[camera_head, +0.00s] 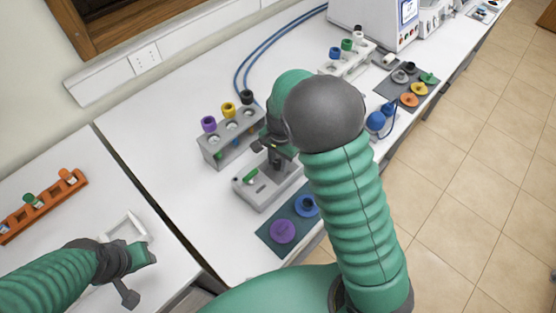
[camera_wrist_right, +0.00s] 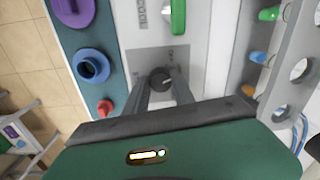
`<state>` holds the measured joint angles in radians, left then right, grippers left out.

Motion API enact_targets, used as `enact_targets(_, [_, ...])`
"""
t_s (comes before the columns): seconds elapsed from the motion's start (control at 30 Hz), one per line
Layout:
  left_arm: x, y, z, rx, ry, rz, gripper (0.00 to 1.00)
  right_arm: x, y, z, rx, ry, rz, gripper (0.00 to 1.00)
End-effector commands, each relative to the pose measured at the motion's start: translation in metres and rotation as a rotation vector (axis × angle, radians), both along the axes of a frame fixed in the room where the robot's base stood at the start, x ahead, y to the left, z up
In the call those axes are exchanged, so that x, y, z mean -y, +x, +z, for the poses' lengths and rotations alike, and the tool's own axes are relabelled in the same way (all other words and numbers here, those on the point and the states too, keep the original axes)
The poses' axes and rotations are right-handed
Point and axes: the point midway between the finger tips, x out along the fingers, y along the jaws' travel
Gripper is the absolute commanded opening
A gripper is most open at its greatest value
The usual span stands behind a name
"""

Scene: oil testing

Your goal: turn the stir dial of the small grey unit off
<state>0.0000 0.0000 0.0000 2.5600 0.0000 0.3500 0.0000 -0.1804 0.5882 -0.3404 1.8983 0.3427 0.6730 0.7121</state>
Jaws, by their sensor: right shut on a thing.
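The small grey unit (camera_head: 262,195) stands on the white bench in the head view, with a green rocker on its top. In the right wrist view its grey panel (camera_wrist_right: 140,58) shows a round dark dial (camera_wrist_right: 160,78) with a light pointer mark. The green rocker (camera_wrist_right: 178,17) is above the dial there. My right gripper (camera_wrist_right: 162,88) reaches down over the unit, shut on the dial with a finger on each side. In the head view my right arm partly hides the unit and the dial. My left gripper (camera_head: 138,272) is over the left bench, away from the unit; its jaw opening is unclear.
A grey rack (camera_head: 228,138) with purple, yellow and black caps stands just behind the unit. A dark mat (camera_head: 268,238) with purple and blue pieces lies in front. An orange rack (camera_head: 42,205) and a white frame (camera_head: 118,228) are on the left bench.

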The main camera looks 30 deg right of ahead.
Motion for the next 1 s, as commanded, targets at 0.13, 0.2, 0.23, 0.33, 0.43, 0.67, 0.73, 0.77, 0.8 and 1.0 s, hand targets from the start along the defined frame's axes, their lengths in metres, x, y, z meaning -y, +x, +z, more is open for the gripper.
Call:
enact_targets(0.13, [0.0000, 0.0000, 0.0002, 0.000, 0.000, 0.000, 0.36, -0.0008, 0.0003, 0.0005, 0.001, 0.001, 0.008, 0.00])
enact_targets(0.2, [0.0000, 0.0000, 0.0004, 0.000, 0.000, 0.000, 0.36, -0.0010, 0.0004, 0.0006, 0.001, 0.002, 0.019, 0.00])
enact_targets(0.23, [0.0000, 0.0000, 0.0005, 0.000, 0.000, 0.000, 0.36, -0.0010, 0.0004, 0.0007, 0.001, 0.002, 0.027, 0.00])
enact_targets(0.33, [0.0000, 0.0000, 0.0009, 0.000, 0.000, 0.000, 0.36, -0.0012, 0.0006, 0.0008, 0.001, 0.002, 0.063, 0.00])
enact_targets(0.43, [0.0000, 0.0000, 0.0016, 0.000, 0.000, 0.000, 0.36, -0.0005, 0.0006, 0.0011, 0.002, 0.002, 0.118, 0.00])
enact_targets(0.67, [0.0000, 0.0000, 0.0033, 0.000, 0.000, 0.000, 0.36, 0.0000, 0.0006, 0.0014, 0.003, 0.002, 0.291, 0.00])
enact_targets(0.73, [0.0000, 0.0000, 0.0038, 0.000, 0.000, 0.000, 0.36, -0.0002, 0.0006, 0.0014, 0.003, 0.002, 0.351, 0.00])
enact_targets(0.77, [0.0000, 0.0000, 0.0040, 0.000, 0.000, 0.000, 0.36, 0.0001, 0.0006, 0.0014, 0.003, 0.001, 0.375, 0.00])
enact_targets(0.8, [0.0000, 0.0000, 0.0043, 0.000, 0.000, 0.000, 0.36, 0.0003, 0.0005, 0.0014, 0.003, 0.002, 0.406, 0.00])
enact_targets(1.0, [0.0000, 0.0000, 0.0057, 0.000, 0.000, 0.000, 0.36, 0.0006, 0.0004, 0.0013, 0.003, 0.002, 0.551, 0.00])
